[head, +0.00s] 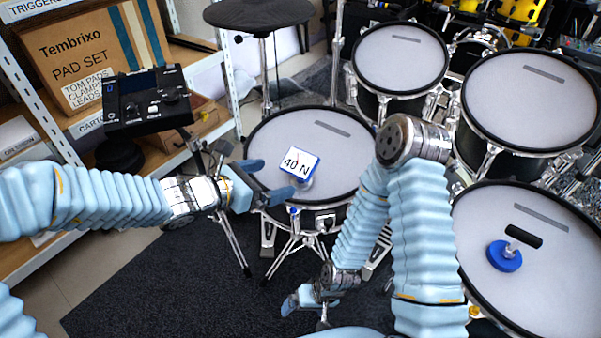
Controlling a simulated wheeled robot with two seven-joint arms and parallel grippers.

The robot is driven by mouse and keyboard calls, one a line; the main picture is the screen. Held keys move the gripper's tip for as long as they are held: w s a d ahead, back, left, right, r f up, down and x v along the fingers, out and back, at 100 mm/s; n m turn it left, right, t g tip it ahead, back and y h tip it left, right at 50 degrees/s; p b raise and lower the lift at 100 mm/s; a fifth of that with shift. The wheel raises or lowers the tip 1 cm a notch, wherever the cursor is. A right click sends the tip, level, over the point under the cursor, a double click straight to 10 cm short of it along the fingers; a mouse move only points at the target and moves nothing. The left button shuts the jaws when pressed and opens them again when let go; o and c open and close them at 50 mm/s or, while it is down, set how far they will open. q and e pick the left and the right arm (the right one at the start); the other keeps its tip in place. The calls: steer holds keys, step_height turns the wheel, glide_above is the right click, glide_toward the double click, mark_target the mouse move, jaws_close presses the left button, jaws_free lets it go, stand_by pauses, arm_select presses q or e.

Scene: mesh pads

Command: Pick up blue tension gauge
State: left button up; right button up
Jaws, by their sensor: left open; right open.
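A blue-edged gauge (300,163) with a white face marked "40 N" stands tilted on the pale mesh head of the middle drum pad (342,152). Its lower part shows only in part, near my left gripper. My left gripper (276,179) is open, with its blue fingers just left of the gauge and pointing towards it. I see nothing between the fingers. I cannot tell whether the lower finger touches the gauge. My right gripper (303,305) is open and low, in front of the middle pad and over the dark carpet, away from the gauge.
More pads (400,58) (535,95) stand behind. A black cymbal pad (258,13) is at the back. A black module (147,103) and shelves with boxes (90,50) are left.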

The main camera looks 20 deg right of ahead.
mark_target(302, 182)
arm_select(q)
steer(key=x, duration=1.1)
steer(key=shift+s+a+f+p, duration=0.1)
steer(key=shift+a+f+p, duration=0.1)
steer(key=shift+p, duration=0.2)
steer(key=shift+c, duration=0.3)
steer(key=c, duration=1)
steer(key=shift+c, duration=0.2)
steer(key=shift+r, duration=0.15)
